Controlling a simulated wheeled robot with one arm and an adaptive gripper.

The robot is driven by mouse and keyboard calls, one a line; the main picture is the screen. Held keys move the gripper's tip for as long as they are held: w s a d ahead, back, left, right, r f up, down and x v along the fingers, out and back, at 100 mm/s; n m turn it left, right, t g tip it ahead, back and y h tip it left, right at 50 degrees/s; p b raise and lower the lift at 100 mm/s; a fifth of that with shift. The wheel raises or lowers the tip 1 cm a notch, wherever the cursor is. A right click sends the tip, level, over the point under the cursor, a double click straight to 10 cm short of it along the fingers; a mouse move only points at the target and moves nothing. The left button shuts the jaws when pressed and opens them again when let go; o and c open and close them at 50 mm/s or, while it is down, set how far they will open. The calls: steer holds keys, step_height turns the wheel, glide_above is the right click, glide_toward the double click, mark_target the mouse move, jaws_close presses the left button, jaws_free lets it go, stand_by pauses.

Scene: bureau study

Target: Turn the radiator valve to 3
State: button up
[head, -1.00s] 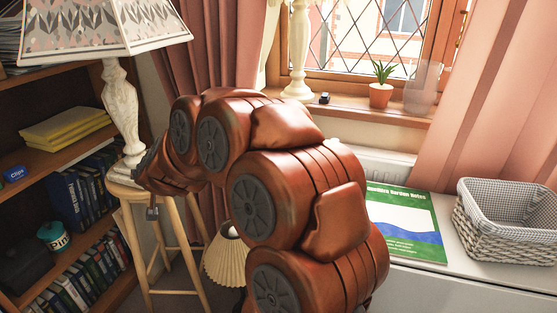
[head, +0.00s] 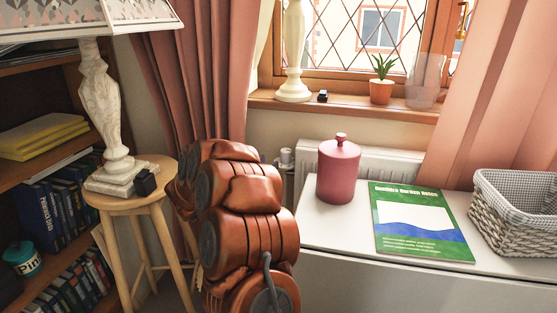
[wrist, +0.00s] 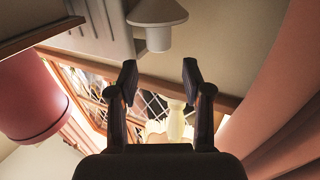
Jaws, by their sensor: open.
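The pale radiator valve (head: 286,158) shows in the head view at the left end of the white radiator (head: 385,165), just past my arm. In the wrist view the valve (wrist: 157,14) is at the top centre, with a flared part and a narrower stub. No number can be read on it. My gripper (wrist: 158,76) is open, its two dark fingers apart with nothing between them. In that view the valve lies beyond the fingertips, roughly in line with the gap, with no visible contact. In the head view my gripper is hidden behind my arm.
A red lidded canister (head: 338,172) stands close right of the valve, on a white surface with a green book (head: 420,222) and a wicker basket (head: 515,215). A stool (head: 140,196) with a lamp (head: 100,110) is on the left. Pink curtain (head: 200,80) hangs behind my arm.

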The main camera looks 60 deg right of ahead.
mark_target(282, 156)
steer(key=shift+s+d+b, duration=0.15)
steer(key=shift+d+b, duration=0.15)
steer(key=shift+d, duration=1)
steer(key=shift+s+d+b, duration=0.2)
steer(key=shift+d+b, duration=0.1)
steer(key=shift+d, duration=0.95)
steer(key=shift+s+d+b, duration=0.15)
steer(key=shift+d+b, duration=0.15)
steer(key=shift+d, duration=1)
steer(key=c, duration=0.9)
steer(key=shift+o, duration=0.2)
steer(key=shift+w+r+p, duration=0.1)
steer(key=shift+r+p, duration=0.05)
steer(key=shift+p, duration=0.4)
steer(key=shift+w+m+g+p, duration=0.1)
steer(key=shift+m+g+p, duration=0.3)
steer(key=shift+p, duration=0.6)
steer(key=shift+r+g+p, duration=0.1)
steer(key=shift+g+p, duration=0.2)
steer(key=shift+p, duration=0.1)
steer(key=shift+f+m+g+p, duration=0.3)
steer(key=shift+g+p, duration=0.1)
steer(key=shift+p, duration=0.15)
